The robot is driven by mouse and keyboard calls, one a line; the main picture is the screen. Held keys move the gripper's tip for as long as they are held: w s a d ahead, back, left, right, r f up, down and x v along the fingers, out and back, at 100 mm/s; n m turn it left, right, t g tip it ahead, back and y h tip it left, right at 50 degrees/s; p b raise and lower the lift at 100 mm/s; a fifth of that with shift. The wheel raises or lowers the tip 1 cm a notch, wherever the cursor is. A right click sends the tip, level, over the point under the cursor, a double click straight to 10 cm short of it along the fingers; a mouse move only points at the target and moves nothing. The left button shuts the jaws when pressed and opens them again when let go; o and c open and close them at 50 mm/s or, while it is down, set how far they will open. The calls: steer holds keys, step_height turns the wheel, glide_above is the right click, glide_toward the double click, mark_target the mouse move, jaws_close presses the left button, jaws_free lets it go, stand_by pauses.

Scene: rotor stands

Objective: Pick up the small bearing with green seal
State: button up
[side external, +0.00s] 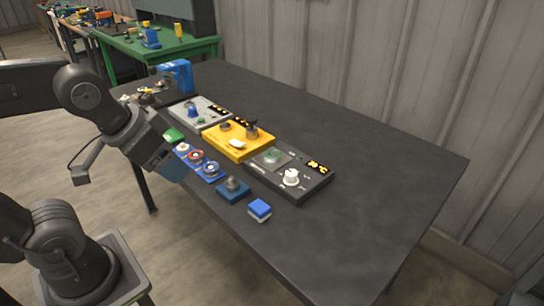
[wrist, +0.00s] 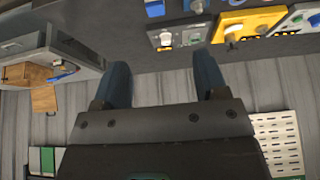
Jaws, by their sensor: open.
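A blue tray (side external: 221,176) near the table's front left edge holds a row of ring-shaped bearings. One shows a red ring (side external: 196,156) and one a blue ring (side external: 211,168); the nearest to my arm looks pale (side external: 182,148). I cannot make out which bearing has a green seal. My gripper (side external: 172,170) is just left of this tray in the side view, its blue fingers pointing down. In the wrist view my gripper (wrist: 163,85) has its two fingers wide apart, with nothing between them.
Grey (side external: 211,115), yellow (side external: 244,148) and dark (side external: 309,187) rotor stands stand in a row behind the tray. A blue base with a grey part (side external: 233,188) and a blue-and-white block (side external: 259,210) lie at the front. The table's right side is clear.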

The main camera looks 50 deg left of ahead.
steer(key=shift+o, duration=1.4)
steer(key=shift+r, duration=0.1)
steer(key=w+a+r+m+g, duration=0.1)
steer(key=w+r+m, duration=0.25)
steer(key=w, duration=0.45)
steer(key=m+g, duration=0.5)
steer(key=m, duration=0.6)
glide_above(271, 151)
steer(key=s, duration=0.2)
steer(key=f, duration=1.8)
steer(key=shift+w+d+f, duration=0.25)
steer(key=shift+d+f, duration=0.05)
steer(key=shift+d, duration=0.1)
steer(key=shift+w+d+f, duration=0.1)
steer(key=shift+w+f, duration=0.05)
steer(key=shift+f, duration=1.2)
steer(key=shift+w+f, duration=0.15)
steer(key=shift+f, duration=1.15)
